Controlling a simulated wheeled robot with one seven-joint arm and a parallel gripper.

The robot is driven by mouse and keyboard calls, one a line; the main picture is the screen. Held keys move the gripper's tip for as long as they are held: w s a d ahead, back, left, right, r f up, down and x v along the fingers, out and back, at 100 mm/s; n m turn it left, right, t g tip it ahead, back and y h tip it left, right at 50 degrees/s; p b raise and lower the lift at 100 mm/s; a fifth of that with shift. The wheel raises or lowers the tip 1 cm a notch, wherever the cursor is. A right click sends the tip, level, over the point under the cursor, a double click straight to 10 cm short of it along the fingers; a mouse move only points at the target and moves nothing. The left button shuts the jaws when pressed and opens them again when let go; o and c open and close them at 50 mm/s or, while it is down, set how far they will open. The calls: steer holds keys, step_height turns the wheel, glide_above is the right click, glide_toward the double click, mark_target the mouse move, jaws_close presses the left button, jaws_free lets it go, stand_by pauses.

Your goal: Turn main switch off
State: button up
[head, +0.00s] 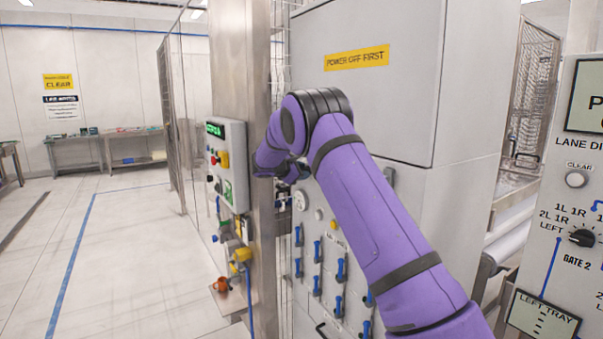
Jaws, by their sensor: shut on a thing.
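A pale grey cabinet (378,100) stands in front of me, with a yellow "POWER OFF FIRST" label (356,58) on its upper door. My purple arm reaches across the cabinet and bends down to the left. My gripper (291,172) is a dark shape at the cabinet's left part, below the label, mostly hidden by my own arm. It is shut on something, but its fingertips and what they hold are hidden. I cannot make out the main switch; that part of the cabinet is behind my arm.
A control box (226,165) hangs on a post to the left. A lane panel (570,200) is close on the right. The left floor is open.

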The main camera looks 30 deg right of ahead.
steer(key=n+g, duration=0.1)
steer(key=n, duration=0.1)
steer(key=n+g, duration=0.2)
steer(key=shift+w+n+g, duration=0.2)
steer(key=shift+n+g, duration=0.1)
steer(key=shift+n, duration=0.1)
steer(key=shift+a+n, duration=0.1)
steer(key=shift+n, duration=0.2)
jaws_close()
steer(key=shift+w+f+n+g, duration=0.15)
steer(key=shift+n+g, duration=1.95)
steer(key=shift+n, duration=0.7)
steer(key=shift+d+h, duration=0.2)
steer(key=shift+h, duration=0.1)
steer(key=o, duration=0.6)
jaws_free()
steer(key=shift+d, duration=0.15)
steer(key=shift+a, duration=0.2)
